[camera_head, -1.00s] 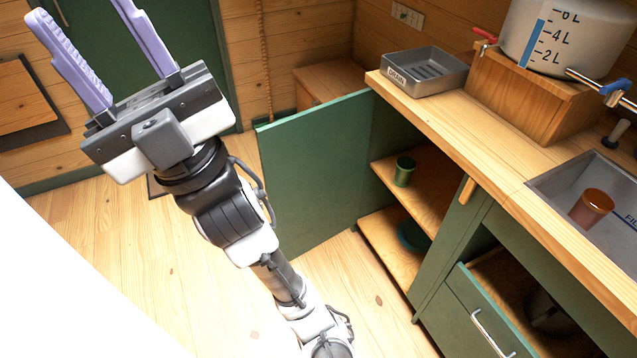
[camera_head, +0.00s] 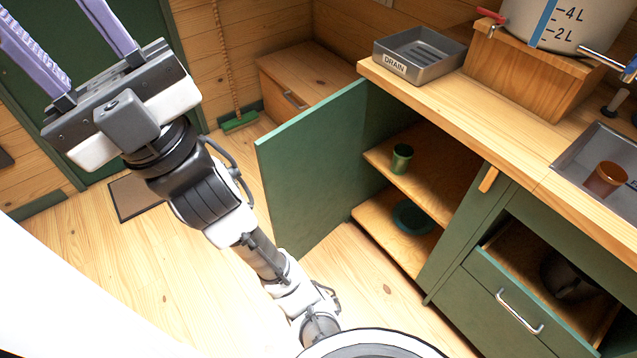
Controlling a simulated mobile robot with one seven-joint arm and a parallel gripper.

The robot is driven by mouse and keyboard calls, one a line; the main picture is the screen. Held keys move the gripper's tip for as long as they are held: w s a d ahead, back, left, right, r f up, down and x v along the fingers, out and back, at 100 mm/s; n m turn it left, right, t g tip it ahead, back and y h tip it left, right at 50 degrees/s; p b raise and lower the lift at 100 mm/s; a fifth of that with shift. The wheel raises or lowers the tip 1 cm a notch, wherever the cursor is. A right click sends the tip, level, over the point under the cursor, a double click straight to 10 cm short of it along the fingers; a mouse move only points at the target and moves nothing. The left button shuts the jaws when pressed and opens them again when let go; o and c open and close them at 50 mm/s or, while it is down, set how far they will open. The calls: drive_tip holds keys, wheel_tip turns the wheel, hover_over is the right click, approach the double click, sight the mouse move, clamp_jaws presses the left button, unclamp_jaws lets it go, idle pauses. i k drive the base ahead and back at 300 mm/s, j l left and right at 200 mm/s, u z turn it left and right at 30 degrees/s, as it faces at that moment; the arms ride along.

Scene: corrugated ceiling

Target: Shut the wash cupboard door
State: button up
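The green wash cupboard door (camera_head: 312,165) stands wide open, swung out to the left of the cupboard opening. Inside the cupboard (camera_head: 425,150), a green cup (camera_head: 401,159) stands on the upper shelf and a dark teal dish (camera_head: 412,217) lies on the lower one. My gripper (camera_head: 65,35) is raised at the upper left of the view, apart from the door. Its two purple fingers are spread with nothing visible between them; the tips run up to or past the picture's edge.
A drawer (camera_head: 510,310) right of the cupboard is pulled out, with a dark pot inside. On the counter (camera_head: 480,130) are a drain tray (camera_head: 420,55), a water container (camera_head: 560,20) and a sink holding a brown cup (camera_head: 606,179).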

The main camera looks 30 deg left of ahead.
sight(308, 165)
drive_tip(key=j+z, duration=0.15)
drive_tip(key=j, duration=0.35)
drive_tip(key=j+z, duration=0.15)
drive_tip(key=j, duration=0.35)
drive_tip(key=j+z, duration=0.15)
drive_tip(key=j, duration=0.4)
drive_tip(key=j+z, duration=0.2)
drive_tip(key=j, duration=0.3)
drive_tip(key=k+j+z, duration=0.15)
drive_tip(key=j, duration=0.3)
drive_tip(key=j+z, duration=0.15)
drive_tip(key=j, duration=0.35)
drive_tip(key=k+j+z, duration=0.15)
drive_tip(key=j, duration=0.35)
drive_tip(key=k+j+z, duration=0.15)
drive_tip(key=j, duration=0.3)
